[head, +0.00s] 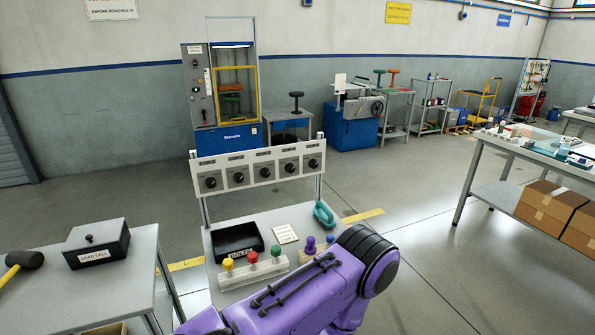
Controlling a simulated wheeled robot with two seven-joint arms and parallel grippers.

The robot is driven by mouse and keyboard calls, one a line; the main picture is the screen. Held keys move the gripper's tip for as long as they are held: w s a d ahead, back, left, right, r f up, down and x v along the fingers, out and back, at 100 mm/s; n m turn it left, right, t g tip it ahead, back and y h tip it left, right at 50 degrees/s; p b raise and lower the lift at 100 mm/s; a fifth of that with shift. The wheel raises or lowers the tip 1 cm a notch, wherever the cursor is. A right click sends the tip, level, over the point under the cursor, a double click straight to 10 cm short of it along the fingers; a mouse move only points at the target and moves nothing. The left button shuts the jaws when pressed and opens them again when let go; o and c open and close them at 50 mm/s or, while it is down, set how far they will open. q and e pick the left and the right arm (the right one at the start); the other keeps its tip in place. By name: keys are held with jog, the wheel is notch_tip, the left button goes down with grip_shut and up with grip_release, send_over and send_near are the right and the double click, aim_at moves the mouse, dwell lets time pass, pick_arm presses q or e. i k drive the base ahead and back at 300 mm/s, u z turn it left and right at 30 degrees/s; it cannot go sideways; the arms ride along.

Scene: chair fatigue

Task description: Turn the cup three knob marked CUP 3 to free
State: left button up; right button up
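A white panel (254,189) with a row of several black knobs stands on two posts behind a small grey table. The middle knob (265,172) is third from either end. The small labels above the knobs are too small to read, so I cannot confirm which is CUP 3 or how its pointer is set. My purple arm link crosses the bottom middle, in front of the small table and well short of the panel. Neither of my grippers shows in the head view.
The small table (222,290) bears a black tray (236,241), a white holder with coloured knobs (253,269) and a teal clamp-like item (323,214). A left table (110,290) holds a LOAD CELL box (97,247) and mallet (20,261).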

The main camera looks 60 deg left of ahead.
aim_at(265, 172)
jog(key=u, duration=0.15)
jog(key=i, duration=0.9)
jog(key=u, duration=1.1)
jog(key=i, duration=0.8)
jog(key=u, duration=0.75)
